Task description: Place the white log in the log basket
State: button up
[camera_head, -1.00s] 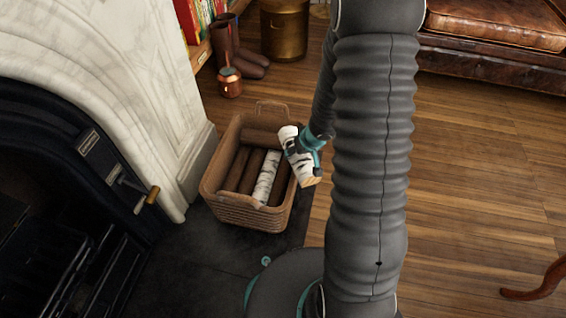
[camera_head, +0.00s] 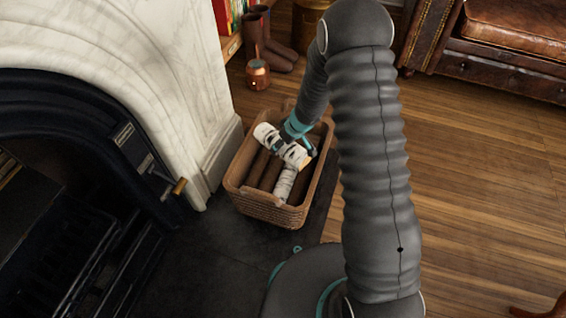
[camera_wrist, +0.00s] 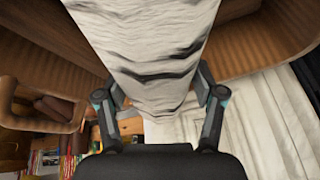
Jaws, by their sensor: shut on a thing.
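The log basket (camera_head: 275,213) is a brown woven box with handles, standing on the dark hearth beside the marble surround. My gripper (camera_head: 297,146) is over the basket, shut on a white birch log (camera_head: 268,134) with dark bark marks. The held log lies slantwise across the basket's opening; I cannot tell if it touches the logs below. Another white log (camera_head: 285,183) and several brown logs (camera_head: 257,168) lie inside. In the wrist view the held white log (camera_wrist: 150,60) fills the space between my gripper's fingers (camera_wrist: 160,105).
The marble surround (camera_head: 190,110) rises close to the basket's left. A copper pot (camera_head: 257,75) and brown boots (camera_head: 270,45) stand behind it. A leather sofa (camera_head: 510,45) is at the upper right. Open wooden floor (camera_head: 480,170) lies to the right.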

aim_at(279, 165)
jog(key=shift+f+b, duration=2.85)
jog(key=shift+f, duration=1.95)
jog(key=shift+f, duration=0.25)
jog(key=o, duration=1.6)
jog(key=shift+c, duration=0.2)
